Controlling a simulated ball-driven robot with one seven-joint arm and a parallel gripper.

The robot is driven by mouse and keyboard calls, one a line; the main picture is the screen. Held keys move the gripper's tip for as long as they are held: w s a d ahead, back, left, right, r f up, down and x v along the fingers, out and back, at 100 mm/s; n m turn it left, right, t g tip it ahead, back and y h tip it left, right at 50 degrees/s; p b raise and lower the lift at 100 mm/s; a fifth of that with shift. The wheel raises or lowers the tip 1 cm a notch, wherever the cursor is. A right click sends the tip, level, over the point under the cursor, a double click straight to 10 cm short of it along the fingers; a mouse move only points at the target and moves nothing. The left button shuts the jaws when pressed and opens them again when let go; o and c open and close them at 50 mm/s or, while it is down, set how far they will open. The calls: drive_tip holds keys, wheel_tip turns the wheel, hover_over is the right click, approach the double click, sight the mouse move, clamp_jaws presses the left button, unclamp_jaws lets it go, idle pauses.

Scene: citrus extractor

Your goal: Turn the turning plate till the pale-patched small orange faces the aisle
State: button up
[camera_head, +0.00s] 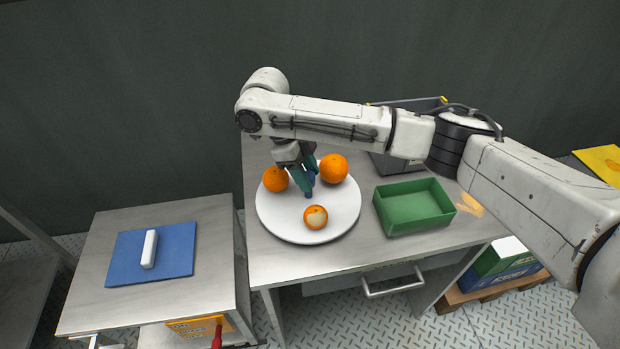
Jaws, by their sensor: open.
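A round white turning plate (276,226) lies on the metal table. The pale-patched small orange (316,217) sits near the plate's front edge, its pale patch turned toward the camera. A second small orange (274,179) sits at the plate's back left, and a larger orange (334,168) at its back right. My gripper (309,190) points down over the plate's middle, between the oranges, with a blue upright piece (309,188) at its fingertips. My gripper is open; whether its fingers touch the blue piece cannot be told.
A green open tray (414,227) stands right of the plate, with a grey crate (390,160) behind it, partly hidden by my arm. A lower table on the left holds a blue mat (125,265) with a white block (149,249). The table front by the plate is clear.

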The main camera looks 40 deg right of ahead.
drive_tip(key=v, duration=0.8)
drive_tip(key=shift+w+r, duration=0.15)
drive_tip(key=shift+r, duration=0.05)
drive_tip(key=shift+a, duration=0.1)
